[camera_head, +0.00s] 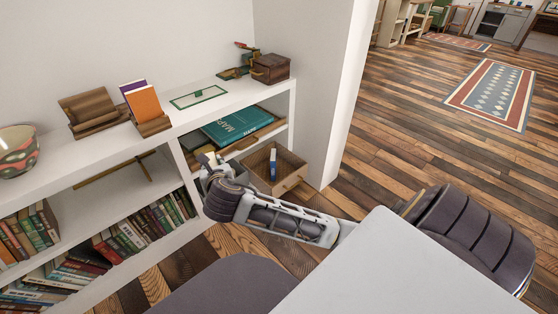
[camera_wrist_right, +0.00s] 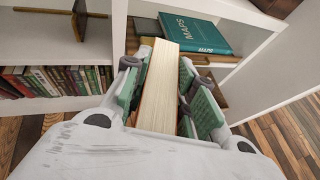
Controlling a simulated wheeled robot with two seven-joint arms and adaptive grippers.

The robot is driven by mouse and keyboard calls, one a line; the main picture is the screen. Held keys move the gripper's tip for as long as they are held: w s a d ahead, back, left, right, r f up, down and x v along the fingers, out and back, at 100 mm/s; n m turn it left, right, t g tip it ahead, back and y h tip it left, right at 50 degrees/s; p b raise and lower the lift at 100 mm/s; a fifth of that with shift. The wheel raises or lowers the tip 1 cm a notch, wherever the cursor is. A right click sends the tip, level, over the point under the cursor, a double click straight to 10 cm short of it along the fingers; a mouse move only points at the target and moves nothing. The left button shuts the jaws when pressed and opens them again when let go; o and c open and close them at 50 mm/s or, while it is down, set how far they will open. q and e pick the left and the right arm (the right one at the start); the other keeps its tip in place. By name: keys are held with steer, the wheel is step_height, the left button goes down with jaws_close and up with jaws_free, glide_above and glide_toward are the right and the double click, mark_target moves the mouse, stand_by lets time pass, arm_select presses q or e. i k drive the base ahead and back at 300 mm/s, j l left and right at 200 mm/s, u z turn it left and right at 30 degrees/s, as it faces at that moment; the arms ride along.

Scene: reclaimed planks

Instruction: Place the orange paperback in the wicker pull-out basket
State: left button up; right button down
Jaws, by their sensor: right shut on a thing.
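My right gripper (camera_head: 207,163) is at the front of the right-hand shelf bay. A flat orange book (camera_head: 145,104) leans with a purple one on a wooden stand on the shelf top. A brown pulled-out container (camera_head: 291,183) with a front handle stands right of the gripper and holds a blue-and-white item. I cannot tell whether it is wicker. My left gripper is not in view.
A teal MAPS book (camera_head: 237,126) lies in the upper compartment, above and behind the gripper. A white upright divides this bay from rows of books (camera_head: 150,222) on the left. A dark wooden box (camera_head: 271,68) stands on top. Floor to the right is open.

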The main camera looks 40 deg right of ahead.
mark_target(287, 174)
steer(key=l, duration=1.65)
